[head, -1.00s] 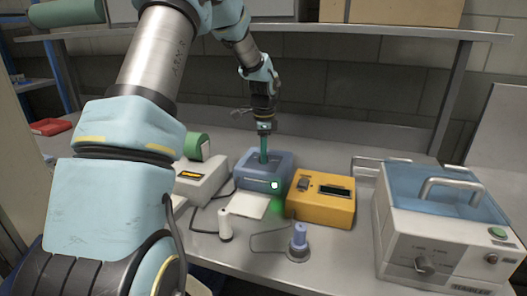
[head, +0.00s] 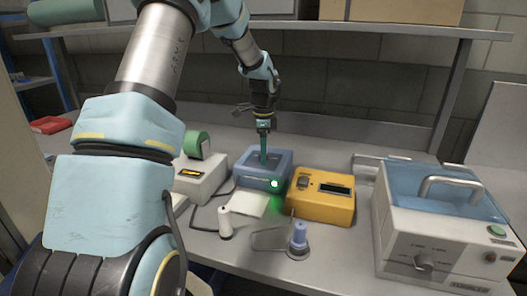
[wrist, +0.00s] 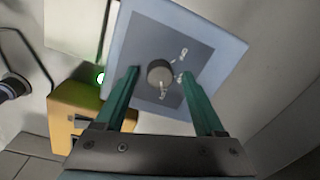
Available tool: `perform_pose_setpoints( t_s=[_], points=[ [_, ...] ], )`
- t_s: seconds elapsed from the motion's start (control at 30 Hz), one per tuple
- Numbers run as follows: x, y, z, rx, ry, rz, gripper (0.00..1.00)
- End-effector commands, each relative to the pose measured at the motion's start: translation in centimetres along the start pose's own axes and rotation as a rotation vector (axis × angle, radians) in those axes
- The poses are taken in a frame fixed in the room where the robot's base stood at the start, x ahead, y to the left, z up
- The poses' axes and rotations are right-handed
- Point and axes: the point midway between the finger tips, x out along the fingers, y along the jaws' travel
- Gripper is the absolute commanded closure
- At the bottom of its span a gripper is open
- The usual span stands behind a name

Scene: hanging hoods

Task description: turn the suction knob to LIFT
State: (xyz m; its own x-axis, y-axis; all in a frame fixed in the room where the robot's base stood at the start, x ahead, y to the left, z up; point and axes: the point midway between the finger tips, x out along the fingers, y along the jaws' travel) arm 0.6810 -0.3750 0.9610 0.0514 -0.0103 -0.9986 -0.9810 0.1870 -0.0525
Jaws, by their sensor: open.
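The suction unit is a blue-grey box (head: 252,176) on the bench, with a green light glowing on its front right corner. In the wrist view its dark top panel carries a round grey knob (wrist: 160,73) with small labels beside it, too small and tilted to read surely. My gripper (head: 263,157) points down over the box. In the wrist view its two green fingers (wrist: 162,82) are spread apart, one on each side of the knob, with gaps to it. I cannot tell how far the fingertips are above the panel.
A yellow instrument (head: 322,197) stands close right of the box. A white label printer (head: 200,180) is close on its left. A lidded tumbler machine (head: 440,235) stands at right.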

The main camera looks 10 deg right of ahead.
Motion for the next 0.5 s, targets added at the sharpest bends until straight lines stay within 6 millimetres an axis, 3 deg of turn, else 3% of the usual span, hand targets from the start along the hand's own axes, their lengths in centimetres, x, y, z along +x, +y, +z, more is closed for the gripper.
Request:
perform_pose_setpoints(
  t_s=[0.27, 0.5],
  points=[
    [-0.5, -0.1, 0.0, -0.001, 0.0, -0.002, 0.29],
    [-4.5, -0.1, 0.1, -0.002, 0.0, -0.006, 0.29]
  ],
)
